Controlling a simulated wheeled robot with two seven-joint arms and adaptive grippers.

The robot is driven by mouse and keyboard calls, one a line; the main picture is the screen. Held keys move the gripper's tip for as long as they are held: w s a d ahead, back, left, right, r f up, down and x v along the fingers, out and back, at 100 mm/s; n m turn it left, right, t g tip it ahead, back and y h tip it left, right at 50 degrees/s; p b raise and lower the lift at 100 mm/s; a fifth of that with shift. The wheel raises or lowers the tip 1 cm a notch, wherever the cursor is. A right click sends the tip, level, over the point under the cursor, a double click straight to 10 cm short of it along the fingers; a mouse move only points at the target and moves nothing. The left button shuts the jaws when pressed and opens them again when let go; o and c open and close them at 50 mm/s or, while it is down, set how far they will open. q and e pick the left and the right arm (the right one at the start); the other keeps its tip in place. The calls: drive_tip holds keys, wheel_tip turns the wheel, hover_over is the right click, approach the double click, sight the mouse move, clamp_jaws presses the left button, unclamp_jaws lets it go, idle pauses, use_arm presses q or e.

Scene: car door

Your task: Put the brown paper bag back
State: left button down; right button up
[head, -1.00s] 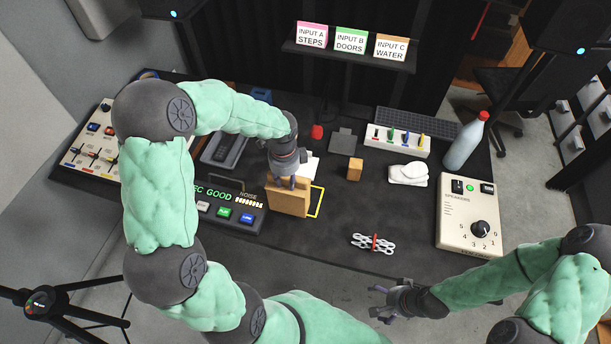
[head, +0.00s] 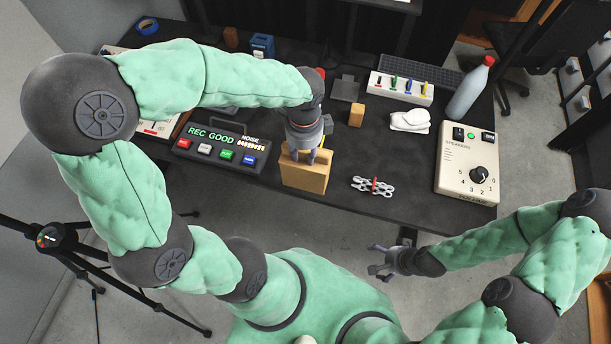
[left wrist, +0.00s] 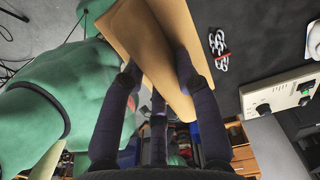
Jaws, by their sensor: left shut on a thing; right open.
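The brown paper bag (head: 303,177) is a tan, flat-sided block held upright at the front edge of the table in the head view. My left gripper (head: 304,156) is shut on its upper part from above. In the left wrist view, the bag (left wrist: 150,42) sits between the fingers of my left gripper (left wrist: 158,72). The bag's height over the table is hard to tell. A sliver of the yellow outline (head: 322,144) shows behind my left gripper; the rest is hidden. My right gripper (head: 381,263) is open and empty, in front of the table.
A white linked part with a red piece (head: 373,187) lies right of the bag. A wooden block (head: 357,115), a white folded item (head: 410,121), a bottle (head: 470,87) and the speakers box (head: 468,165) stand further right. The REC GOOD panel (head: 220,146) is to the left.

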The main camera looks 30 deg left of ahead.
use_arm(q)
drive_tip(key=shift+s+d+r, duration=0.2)
drive_tip(key=shift+s+d, duration=0.2)
drive_tip(key=shift+s, duration=0.15)
drive_tip(key=shift+s+d+r, duration=0.15)
drive_tip(key=shift+s+d, duration=0.25)
drive_tip(key=shift+s, duration=0.1)
drive_tip(key=shift+w+f, duration=0.1)
drive_tip(key=shift+f, duration=0.05)
drive_tip(key=w+a+f+b, duration=0.5)
drive_tip(key=w+a+f, duration=0.2)
drive_tip(key=w+f, duration=0.4)
drive_tip(key=shift+w+f, duration=0.2)
drive_tip(key=shift+f, duration=0.6)
use_arm(e)
drive_tip(key=shift+s+d+f, duration=0.15)
drive_tip(key=shift+s+f, duration=0.05)
drive_tip(key=shift+f, duration=1.1)
drive_tip(key=shift+s+d+f, duration=0.1)
drive_tip(key=shift+s+f, duration=0.05)
drive_tip(key=shift+f, duration=1.15)
use_arm(q)
drive_tip(key=shift+a+f, duration=0.1)
drive_tip(key=c, duration=0.9)
unclamp_jaws()
use_arm(e)
drive_tip(key=shift+f, duration=0.1)
